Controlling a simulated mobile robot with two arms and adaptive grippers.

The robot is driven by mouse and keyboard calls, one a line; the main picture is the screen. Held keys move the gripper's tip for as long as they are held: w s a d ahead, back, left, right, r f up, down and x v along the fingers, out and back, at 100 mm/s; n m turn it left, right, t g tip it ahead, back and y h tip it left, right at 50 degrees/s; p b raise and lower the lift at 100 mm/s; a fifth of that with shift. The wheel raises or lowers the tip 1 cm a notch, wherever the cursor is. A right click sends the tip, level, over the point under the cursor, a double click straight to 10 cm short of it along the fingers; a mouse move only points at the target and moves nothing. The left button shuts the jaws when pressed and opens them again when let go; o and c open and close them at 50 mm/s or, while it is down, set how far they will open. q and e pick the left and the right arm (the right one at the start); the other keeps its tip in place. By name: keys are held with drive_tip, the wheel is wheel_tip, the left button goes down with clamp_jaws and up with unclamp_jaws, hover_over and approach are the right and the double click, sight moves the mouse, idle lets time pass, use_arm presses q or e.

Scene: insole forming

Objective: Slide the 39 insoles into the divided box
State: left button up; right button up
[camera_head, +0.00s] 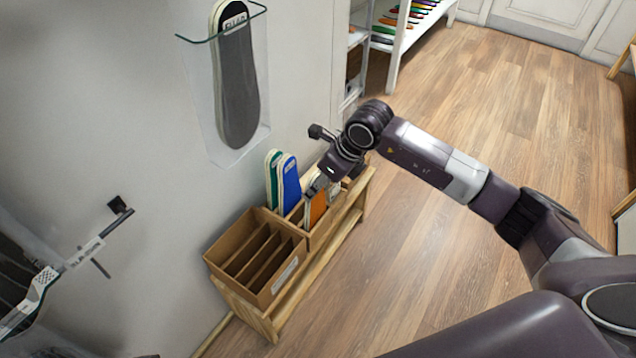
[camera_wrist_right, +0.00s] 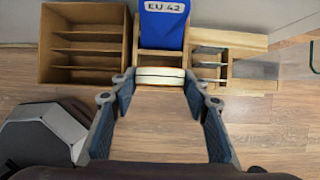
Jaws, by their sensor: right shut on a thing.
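The divided box (camera_head: 232,277) is brown cardboard on a low wooden bench and its narrow compartments look empty. It also shows at upper left in the right wrist view (camera_wrist_right: 46,45). My right gripper (camera_head: 316,187) is over the insole holder to the right of the box. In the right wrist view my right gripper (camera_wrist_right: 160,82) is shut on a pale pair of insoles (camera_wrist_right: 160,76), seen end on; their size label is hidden. Blue insoles (camera_head: 290,182) marked EU 42 (camera_wrist_right: 161,25) stand just beyond.
The wooden bench (camera_head: 270,325) runs along the white wall. A clear wall pocket (camera_head: 195,90) holds a large grey insole (camera_head: 238,90) above it. A white shelf (camera_head: 397,48) with colourful items stands behind.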

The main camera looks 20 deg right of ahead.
drive_tip(key=o, duration=1.5)
drive_tip(key=v, duration=1.2)
drive_tip(key=shift+s, duration=0.1)
